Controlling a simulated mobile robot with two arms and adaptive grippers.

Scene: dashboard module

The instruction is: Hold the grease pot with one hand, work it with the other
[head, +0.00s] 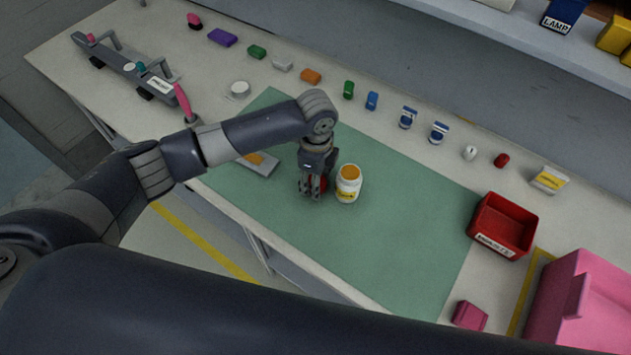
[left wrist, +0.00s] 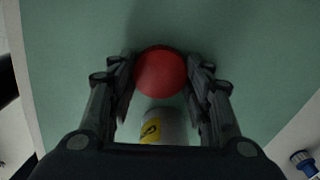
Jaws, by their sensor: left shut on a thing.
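The grease pot (head: 348,184) is a white jar with a yellow label and an orange round top, standing upright on the green mat. It also shows in the left wrist view (left wrist: 162,127), partly hidden at the bottom. My left gripper (head: 313,188) points down just left of the pot. Its fingers are shut on a red round lid-like piece (left wrist: 161,73), which is partly hidden by the fingers in the head view. The red piece is beside the pot, not on it; I cannot tell whether it touches the mat. My right gripper is not in view.
The green mat (head: 420,240) is clear right of the pot. A red bin (head: 503,226), a pink box (head: 590,305) and a small pink block (head: 469,316) stand at right. Several small items line the back.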

